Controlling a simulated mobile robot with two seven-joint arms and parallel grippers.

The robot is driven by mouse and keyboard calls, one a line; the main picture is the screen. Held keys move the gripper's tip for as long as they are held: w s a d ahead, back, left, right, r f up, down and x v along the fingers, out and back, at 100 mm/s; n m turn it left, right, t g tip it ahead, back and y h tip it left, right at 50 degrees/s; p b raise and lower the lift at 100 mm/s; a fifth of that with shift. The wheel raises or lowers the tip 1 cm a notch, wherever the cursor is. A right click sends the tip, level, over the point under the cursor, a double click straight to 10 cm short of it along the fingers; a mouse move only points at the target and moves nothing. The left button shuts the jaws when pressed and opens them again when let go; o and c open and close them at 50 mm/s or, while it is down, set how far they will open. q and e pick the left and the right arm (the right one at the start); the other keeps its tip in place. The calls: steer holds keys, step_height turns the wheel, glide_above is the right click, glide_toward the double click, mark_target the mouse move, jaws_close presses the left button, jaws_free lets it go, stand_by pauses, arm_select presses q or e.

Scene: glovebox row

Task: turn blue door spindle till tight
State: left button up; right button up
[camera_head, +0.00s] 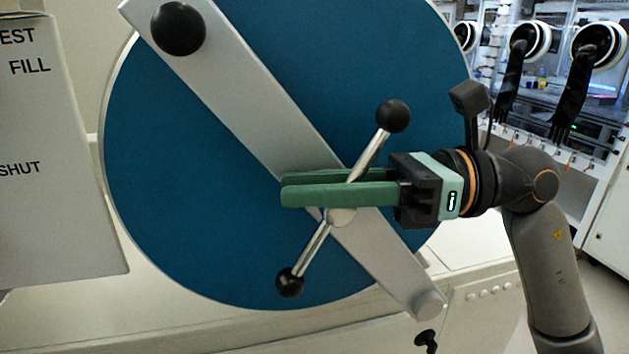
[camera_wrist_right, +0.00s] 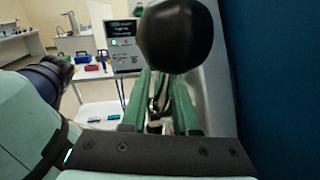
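The large round blue door (camera_head: 185,160) fills the middle of the head view. A grey bar crosses it diagonally (camera_head: 230,85). The door spindle, a chrome rod with a black ball at each end (camera_head: 318,246), stands tilted on this bar, upper end to the right. My right gripper (camera_head: 283,188) comes in from the right, its green fingers on either side of the rod just above the hub. The fingers are close together and look shut on it. In the wrist view a black ball (camera_wrist_right: 180,35) looms above the fingers (camera_wrist_right: 165,80). My left gripper is not in view.
A pale panel with printed words (camera_head: 60,160) stands close on the left. A black knob (camera_head: 178,28) is on the bar's upper end. Gloveboxes with black gloves (camera_head: 575,90) are at the back right. The wrist view shows a white table (camera_wrist_right: 100,112) behind.

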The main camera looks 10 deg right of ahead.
jaws_close()
stand_by(1.4)
